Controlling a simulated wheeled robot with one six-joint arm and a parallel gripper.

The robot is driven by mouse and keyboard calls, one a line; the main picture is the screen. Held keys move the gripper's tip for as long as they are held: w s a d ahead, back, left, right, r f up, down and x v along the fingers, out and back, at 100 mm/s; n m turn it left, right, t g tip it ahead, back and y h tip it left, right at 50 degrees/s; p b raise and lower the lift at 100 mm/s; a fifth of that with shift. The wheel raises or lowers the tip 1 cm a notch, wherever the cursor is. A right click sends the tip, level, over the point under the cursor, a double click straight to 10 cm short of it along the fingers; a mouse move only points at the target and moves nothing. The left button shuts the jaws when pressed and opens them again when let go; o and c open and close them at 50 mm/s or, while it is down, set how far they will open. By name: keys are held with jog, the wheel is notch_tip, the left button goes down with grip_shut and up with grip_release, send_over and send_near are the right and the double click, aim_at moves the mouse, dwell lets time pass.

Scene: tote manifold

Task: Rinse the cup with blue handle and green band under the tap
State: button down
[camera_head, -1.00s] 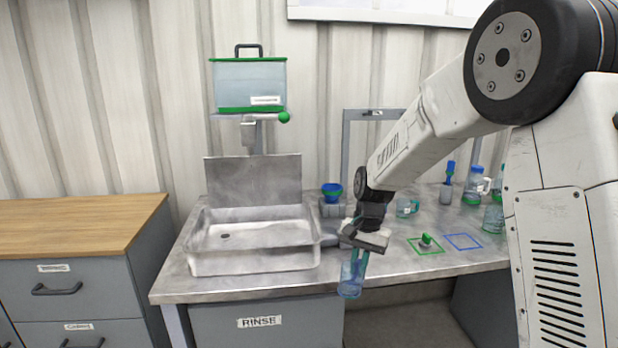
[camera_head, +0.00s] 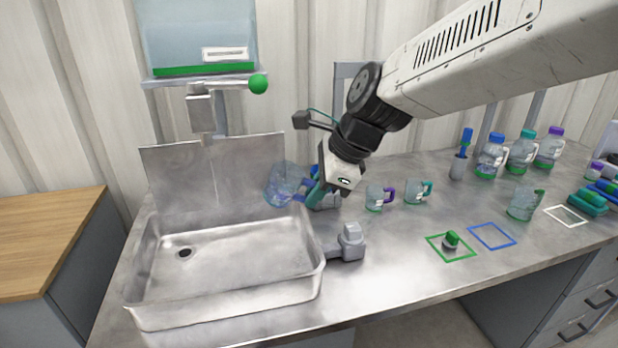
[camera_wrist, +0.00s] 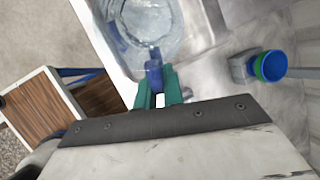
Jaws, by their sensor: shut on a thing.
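A clear cup (camera_head: 283,183) with a blue handle (camera_wrist: 153,75) is held by my gripper (camera_head: 314,192). The teal fingers are shut on the handle, as the wrist view shows (camera_wrist: 158,90). The cup appears tilted in the head view, near the back right corner of the steel sink (camera_head: 240,247). In the wrist view the cup overlaps the sink's rim and basin. I cannot make out a green band on it. The tap (camera_head: 201,108) sits under the water tank (camera_head: 200,35), left of the cup and higher. A green ball (camera_head: 258,84) is on its lever.
A purple-handled cup (camera_head: 376,198) and a teal-handled cup (camera_head: 417,192) stand right of my gripper. A grey fixture (camera_head: 350,242) is at the sink's right side. Green (camera_head: 449,258) and blue (camera_head: 492,237) outlined squares mark the counter. Bottles (camera_head: 490,156) stand at the back right.

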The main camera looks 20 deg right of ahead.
jog(key=w+a+f, duration=0.2)
jog(key=w+a, duration=0.7)
jog(key=a, duration=0.1)
jog(key=shift+a+f, duration=0.35)
jog(key=shift+a, duration=0.05)
dwell(0.5)
dwell(0.5)
jog(key=shift+w+d, duration=0.4)
jog(key=shift+w, duration=0.05)
jog(key=shift+s+a, duration=0.15)
jog(key=shift+s+a, duration=0.25)
jog(key=shift+s, duration=0.05)
jog(key=shift+w+d, duration=0.1)
dwell(0.4)
jog(key=shift+w+d, duration=0.3)
jog(key=shift+w, duration=0.05)
jog(key=shift+d, duration=0.1)
